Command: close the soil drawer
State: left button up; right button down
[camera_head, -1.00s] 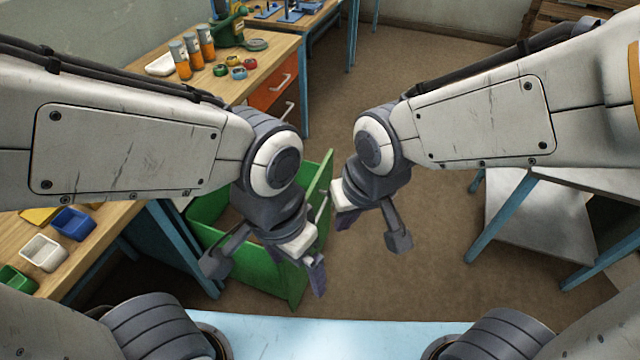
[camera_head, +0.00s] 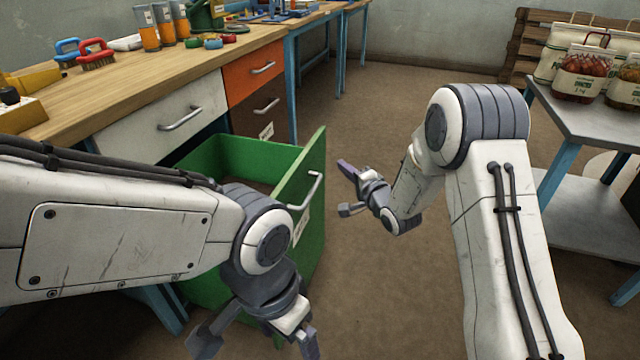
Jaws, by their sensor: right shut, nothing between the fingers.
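The green drawer (camera_head: 311,235), the open one under the workbench, is pulled well out, and brownish contents show inside. Its pale bar handle (camera_head: 306,192) and a white label are on the front, which faces right. My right gripper (camera_head: 347,168) is shut and empty, just right of the drawer front and apart from the handle. Its fingers point left and up in the picture. My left gripper (camera_head: 307,343) hangs low at the bottom edge, in front of the drawer's near end. Its fingers are seen edge-on, and my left forearm hides part of the drawer's near side.
The workbench (camera_head: 120,97) holds jars, small bowls and brushes. Its white drawer (camera_head: 140,135), orange drawer (camera_head: 245,77) and brown drawer (camera_head: 272,105) look shut. A grey table (camera_head: 590,120) with filled bags stands at right. Brown floor (camera_head: 370,270) lies clear between.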

notch_tip(320, 180, down, 4)
jog(key=d+m+b, duration=0.1)
jog(key=b, duration=0.1)
jog(key=t+y+b, duration=0.1)
jog(key=b, duration=0.2)
send_near(313, 150)
jog(key=w+d, duration=0.1)
jog(key=w, duration=0.3)
jog(key=a, duration=0.1)
jog(key=w+a, duration=0.1)
jog(key=a+b, duration=0.1)
jog(key=shift+w+a+f, duration=0.2)
jog(key=shift+w+a, duration=0.05)
jog(key=shift+w, duration=0.05)
pick_arm(q)
notch_tip(313, 150, down, 8)
pick_arm(e)
jog(key=shift+a, duration=0.1)
